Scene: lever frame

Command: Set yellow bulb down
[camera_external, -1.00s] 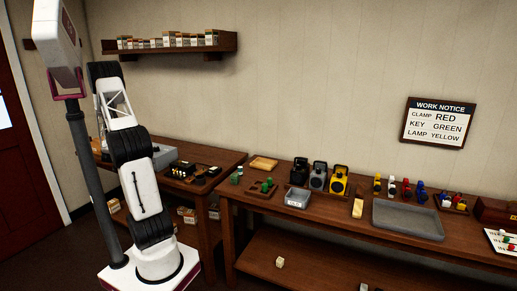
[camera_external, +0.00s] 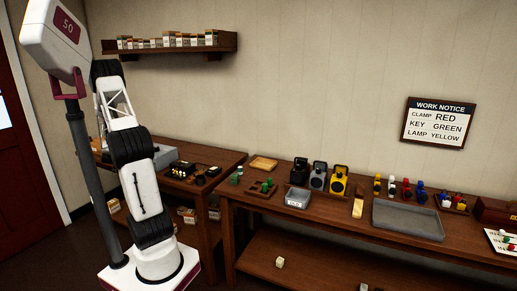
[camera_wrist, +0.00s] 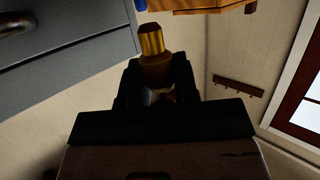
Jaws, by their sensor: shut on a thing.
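In the wrist view my gripper (camera_wrist: 160,92) is shut on a bulb (camera_wrist: 152,42). Its gold-brown cap sticks out beyond the dark fingers. Its glass is mostly hidden between them, so I cannot confirm its colour there. In the external view my arm bends back toward the left side of the room. My gripper and the bulb are not distinguishable in that view.
A grey box-like surface (camera_wrist: 60,50) is close at left in the wrist view, and an orange-brown wooden piece (camera_wrist: 195,5) is at the top. The workbench (camera_external: 330,216) holds a yellow lamp-like unit (camera_external: 339,182), a grey tray (camera_external: 408,219) and small coloured parts.

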